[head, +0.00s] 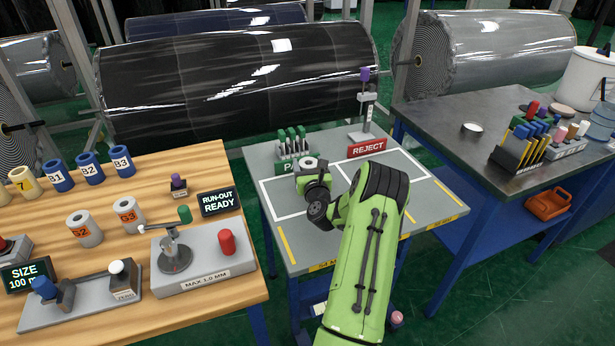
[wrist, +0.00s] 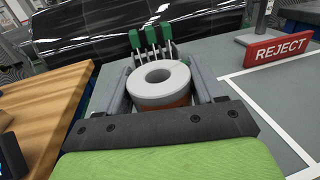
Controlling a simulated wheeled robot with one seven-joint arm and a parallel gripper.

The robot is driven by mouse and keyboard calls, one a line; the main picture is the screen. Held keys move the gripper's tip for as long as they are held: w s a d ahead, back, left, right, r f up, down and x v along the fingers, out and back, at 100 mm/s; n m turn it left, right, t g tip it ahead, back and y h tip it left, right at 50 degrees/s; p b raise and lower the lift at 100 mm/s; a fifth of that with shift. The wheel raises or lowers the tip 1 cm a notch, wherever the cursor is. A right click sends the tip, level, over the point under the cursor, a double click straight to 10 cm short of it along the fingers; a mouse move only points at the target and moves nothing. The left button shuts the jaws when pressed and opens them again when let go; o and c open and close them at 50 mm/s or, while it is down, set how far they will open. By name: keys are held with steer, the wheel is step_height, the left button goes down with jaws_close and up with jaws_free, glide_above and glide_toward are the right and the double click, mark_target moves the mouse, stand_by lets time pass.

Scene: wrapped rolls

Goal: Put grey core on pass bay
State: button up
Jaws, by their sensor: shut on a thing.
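A grey core (head: 309,161), a short hollow cylinder, is between the fingers of my gripper (head: 311,174). In the wrist view the core (wrist: 176,84) stands upright, with an orange band low on its side, and my gripper (wrist: 160,92) is shut on it. The pass bay (head: 279,200) is the white-outlined left part of the grey table, with a partly hidden green sign (head: 284,168) at its back. The core is over this bay. I cannot tell whether its base touches the table, as my gripper hides it.
Several green-handled tools (head: 292,142) stand in a rack just behind the core. A red REJECT sign (head: 367,147) and a purple-topped stand (head: 366,105) are to the right. Two grey cores (head: 84,229) (head: 130,215) stand on the wooden table (head: 215,305). The right part of the grey table is clear.

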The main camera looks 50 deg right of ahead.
steer(key=shift+f, duration=0.75)
steer(key=shift+s+r, duration=0.1)
steer(key=o, duration=1.1)
steer(key=shift+o, duration=0.2)
steer(key=b+v, duration=0.2)
steer(key=v, duration=0.1)
steer(key=b+v, duration=0.3)
steer(key=v, duration=0.1)
steer(key=b+v, duration=0.3)
steer(key=v, duration=0.1)
steer(key=shift+s+f, duration=0.15)
steer(key=shift+f, duration=0.1)
steer(key=shift+s+a+r, duration=0.2)
steer(key=shift+a+r, duration=0.1)
steer(key=shift+a, duration=0.05)
